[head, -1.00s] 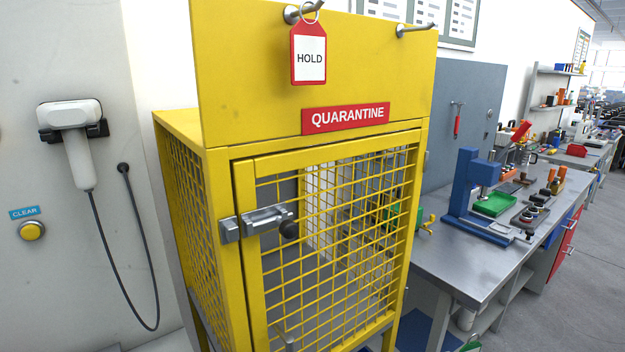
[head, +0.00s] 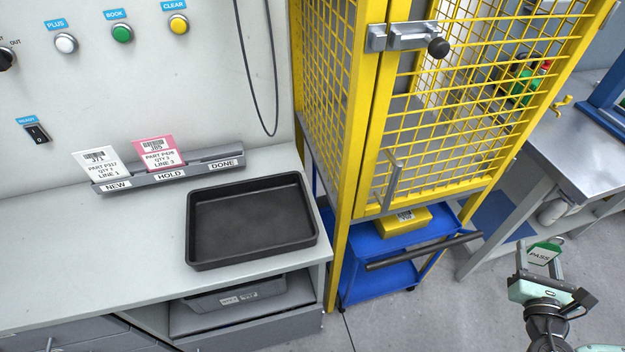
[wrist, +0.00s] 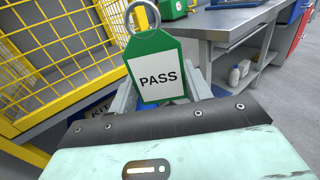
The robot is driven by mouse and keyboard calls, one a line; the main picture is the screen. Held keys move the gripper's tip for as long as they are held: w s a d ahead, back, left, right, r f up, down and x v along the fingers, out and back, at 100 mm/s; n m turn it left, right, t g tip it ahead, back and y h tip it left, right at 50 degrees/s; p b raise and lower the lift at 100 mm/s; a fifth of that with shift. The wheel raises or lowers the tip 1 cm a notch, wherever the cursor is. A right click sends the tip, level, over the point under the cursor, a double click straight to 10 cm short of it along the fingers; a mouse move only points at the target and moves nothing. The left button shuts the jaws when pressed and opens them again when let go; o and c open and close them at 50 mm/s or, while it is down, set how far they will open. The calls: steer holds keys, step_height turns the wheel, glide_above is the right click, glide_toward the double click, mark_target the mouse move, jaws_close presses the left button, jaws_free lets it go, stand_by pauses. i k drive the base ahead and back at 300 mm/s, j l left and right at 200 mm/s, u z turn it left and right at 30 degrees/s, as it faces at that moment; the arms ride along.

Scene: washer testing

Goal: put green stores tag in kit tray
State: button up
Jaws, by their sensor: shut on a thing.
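My gripper (head: 538,268) is at the lower right of the head view, over the floor and to the right of the blue cart. It is shut on a green tag (head: 545,247) with a white panel reading PASS. In the wrist view the green tag (wrist: 153,44) stands upright between the fingers, with a metal ring at its top. A black, empty, shallow tray (head: 250,212) lies on the grey bench at the left, well away from my gripper. No label shows on this tray.
A yellow mesh cage (head: 470,90) stands between the bench (head: 90,265) and my gripper. A blue cart (head: 385,245) with a yellow box (head: 403,222) and a dark handle is below it. A card rack (head: 170,172) stands behind the tray. A steel table (head: 575,150) is at the right.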

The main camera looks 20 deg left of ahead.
mark_target(240, 236)
steer(key=k+j, duration=0.2)
steer(key=j, duration=0.25)
steer(key=k+j, duration=0.25)
steer(key=j, duration=0.15)
steer(key=k+j, duration=0.2)
steer(key=j, duration=0.25)
steer(key=k+j, duration=0.2)
steer(key=j, duration=0.25)
steer(key=k+j, duration=0.2)
steer(key=j, duration=0.2)
steer(key=k+j, duration=0.25)
steer(key=j, duration=0.2)
steer(key=k+j, duration=0.2)
steer(key=j, duration=0.2)
steer(key=k+j, duration=0.2)
steer(key=j, duration=0.25)
